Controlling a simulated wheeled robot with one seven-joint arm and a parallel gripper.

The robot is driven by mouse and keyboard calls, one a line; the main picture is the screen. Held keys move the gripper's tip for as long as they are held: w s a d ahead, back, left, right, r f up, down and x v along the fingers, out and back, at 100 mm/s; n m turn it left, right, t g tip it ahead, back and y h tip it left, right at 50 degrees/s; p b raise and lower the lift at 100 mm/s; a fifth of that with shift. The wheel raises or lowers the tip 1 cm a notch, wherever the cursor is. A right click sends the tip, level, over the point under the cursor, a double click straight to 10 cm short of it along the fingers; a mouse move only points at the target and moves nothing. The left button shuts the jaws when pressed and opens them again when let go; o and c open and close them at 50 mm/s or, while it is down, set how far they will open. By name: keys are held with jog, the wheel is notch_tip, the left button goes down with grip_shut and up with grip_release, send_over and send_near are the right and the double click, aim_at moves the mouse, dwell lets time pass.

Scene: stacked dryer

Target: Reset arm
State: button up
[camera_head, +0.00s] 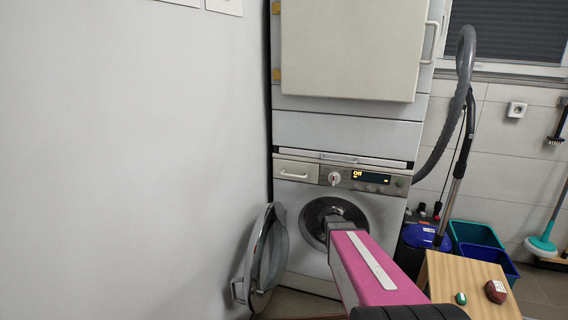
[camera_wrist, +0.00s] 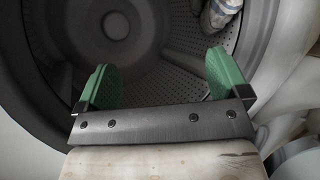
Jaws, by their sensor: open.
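My gripper (camera_wrist: 160,85) has two green fingers spread wide apart, with nothing between them. In the wrist view it points into the perforated metal drum (camera_wrist: 175,95) of the front-loading washing machine. In the head view my arm reaches into the round opening of the washing machine (camera_head: 300,208), and the arm hides my fingers there. The round door (camera_head: 262,255) stands swung open to the left. A light-coloured item (camera_wrist: 222,12) lies in the drum at the upper right of the wrist view; I cannot tell what it is.
The dryer (camera_head: 345,50) is stacked above the washer. A wooden stool (camera_head: 465,275) with two small objects on top stands at the right. Blue and teal bins (camera_head: 478,235), a vacuum hose (camera_head: 460,90) and a mop (camera_head: 540,243) are behind it. A wall (camera_head: 130,160) closes the left side.

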jog(key=s+a+m+g+y, duration=0.2)
jog(key=s+a+m+g, duration=0.2)
jog(key=s, duration=0.8)
jog(key=s+a+r+m+g+y, duration=0.1)
jog(key=s+a+m+g+y, duration=0.2)
jog(key=s+a, duration=0.6)
jog(key=s+m+g, duration=0.2)
jog(key=s, duration=0.2)
jog(key=shift+a+m+y, duration=0.15)
jog(key=shift+m+y, duration=0.15)
jog(key=shift+m, duration=0.1)
jog(key=shift+r, duration=0.1)
